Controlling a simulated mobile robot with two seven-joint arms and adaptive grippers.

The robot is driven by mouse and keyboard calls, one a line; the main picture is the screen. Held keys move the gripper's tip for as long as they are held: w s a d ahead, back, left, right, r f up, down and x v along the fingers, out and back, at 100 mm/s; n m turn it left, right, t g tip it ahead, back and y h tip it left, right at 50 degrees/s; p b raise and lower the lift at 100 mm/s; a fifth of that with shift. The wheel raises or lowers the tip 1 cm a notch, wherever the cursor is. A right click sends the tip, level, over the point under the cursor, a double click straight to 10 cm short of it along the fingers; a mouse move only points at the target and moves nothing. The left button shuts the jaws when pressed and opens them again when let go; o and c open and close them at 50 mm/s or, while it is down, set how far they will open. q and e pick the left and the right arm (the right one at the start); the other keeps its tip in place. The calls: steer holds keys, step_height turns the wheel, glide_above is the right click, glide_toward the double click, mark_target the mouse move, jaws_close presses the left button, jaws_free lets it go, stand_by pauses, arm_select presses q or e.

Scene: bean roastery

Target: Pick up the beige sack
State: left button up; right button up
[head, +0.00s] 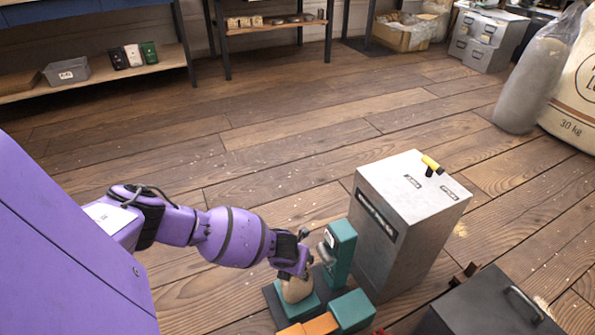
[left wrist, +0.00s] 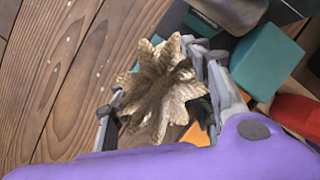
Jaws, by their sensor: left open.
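The small beige sack (head: 297,289) stands on a teal machine base on the floor side of the grey cabinet, partly hidden by my left gripper (head: 292,268). In the left wrist view the ruffled, gathered top of the sack (left wrist: 158,92) lies between the two fingers of the left gripper (left wrist: 160,82). The fingers are open, one on each side of the sack's top. I cannot tell whether either finger touches it. My right gripper is not in view.
A teal upright device (head: 340,250) stands close right of the sack. A grey metal cabinet (head: 400,225) with a yellow-handled item (head: 431,164) on top is beyond it. A teal block (head: 351,311) and an orange piece (head: 321,325) lie in front. Open wooden floor spreads behind.

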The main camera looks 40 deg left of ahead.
arm_select(q)
jaws_close()
steer(key=shift+a+r, duration=0.1)
steer(key=shift+r, duration=0.05)
stand_by(0.4)
